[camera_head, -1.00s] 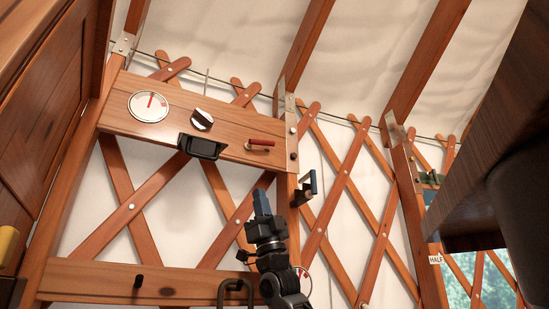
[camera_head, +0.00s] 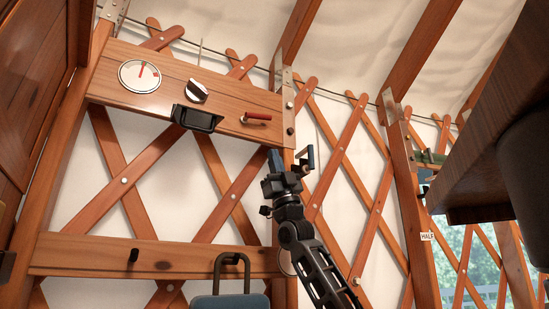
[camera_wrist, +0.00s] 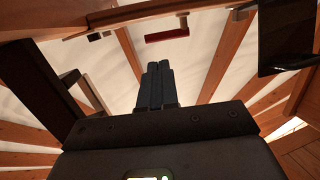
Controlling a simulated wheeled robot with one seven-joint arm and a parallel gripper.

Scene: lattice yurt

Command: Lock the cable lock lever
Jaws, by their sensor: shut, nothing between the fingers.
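A lever with a red handle (camera_head: 257,117) sticks out of the right end of the wooden panel, lying nearly level. My gripper (camera_head: 274,156) is shut and empty, pointing up, below the red handle and just left of the blue grip in the picture. In the wrist view, the shut fingers (camera_wrist: 156,84) point toward the red handle (camera_wrist: 167,36), with a gap between. Contact with the blue lever cannot be told.
The panel also bears a dial (camera_head: 139,76), a knob (camera_head: 196,91) and a black tray (camera_head: 196,119). A blue case (camera_head: 230,302) with a tall handle stands below. A dark overhanging surface (camera_head: 480,150) is at right. Lattice wall fills the back.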

